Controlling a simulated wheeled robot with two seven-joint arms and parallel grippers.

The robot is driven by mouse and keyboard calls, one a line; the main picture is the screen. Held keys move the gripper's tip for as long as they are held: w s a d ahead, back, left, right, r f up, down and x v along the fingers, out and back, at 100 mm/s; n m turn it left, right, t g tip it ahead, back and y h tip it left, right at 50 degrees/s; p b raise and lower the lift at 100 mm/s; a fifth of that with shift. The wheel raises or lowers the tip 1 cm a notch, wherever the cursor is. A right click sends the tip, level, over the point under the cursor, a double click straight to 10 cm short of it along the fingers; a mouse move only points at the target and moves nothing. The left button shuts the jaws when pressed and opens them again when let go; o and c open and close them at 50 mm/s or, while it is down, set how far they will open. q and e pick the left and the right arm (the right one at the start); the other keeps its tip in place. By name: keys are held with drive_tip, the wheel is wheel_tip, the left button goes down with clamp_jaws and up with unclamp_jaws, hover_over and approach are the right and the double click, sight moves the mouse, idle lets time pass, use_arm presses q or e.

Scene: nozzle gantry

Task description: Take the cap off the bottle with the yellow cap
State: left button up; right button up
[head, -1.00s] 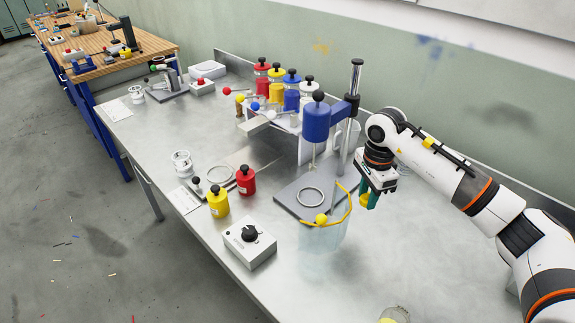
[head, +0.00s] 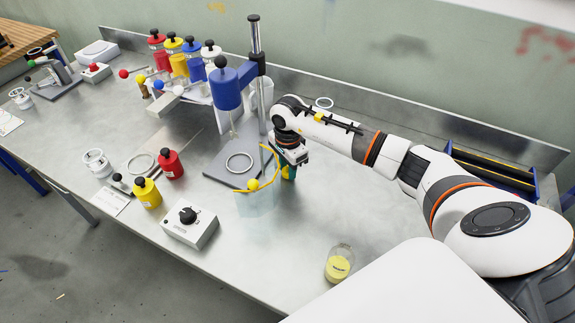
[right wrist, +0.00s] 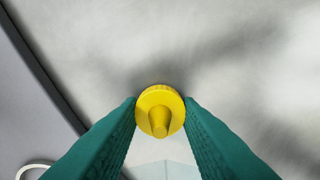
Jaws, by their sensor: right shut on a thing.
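My right gripper (head: 289,172) is shut on a small yellow cap (right wrist: 160,112) with a cone-shaped tip. The cap sits between the green fingertips in the right wrist view, and no bottle shows under it. A clear bottle (head: 340,263) with yellow contents stands upright near the table's front edge, apart from the gripper. I see no yellow cap on it. My left gripper is not in view.
A stand with a blue head (head: 226,88) rises behind the container. A grey box with a black knob (head: 190,226), a yellow bottle (head: 147,193) and a red bottle (head: 170,165), both black-topped, stand left. The table right of the gripper is mostly clear.

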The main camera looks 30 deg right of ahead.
drive_tip(key=shift+f, duration=0.35)
drive_tip(key=o, duration=0.6)
drive_tip(key=shift+b, duration=0.3)
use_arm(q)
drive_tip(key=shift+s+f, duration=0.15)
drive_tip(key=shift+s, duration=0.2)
use_arm(e)
drive_tip(key=o, duration=0.5)
drive_tip(key=shift+r+p, duration=0.3)
drive_tip(key=shift+p, duration=0.1)
wheel_tip(320, 180, up, 10)
drive_tip(key=b, duration=0.3)
drive_tip(key=shift+w+r, duration=0.1)
drive_tip(key=shift+r, duration=0.15)
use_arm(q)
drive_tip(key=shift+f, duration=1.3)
use_arm(e)
drive_tip(key=shift+r, duration=0.65)
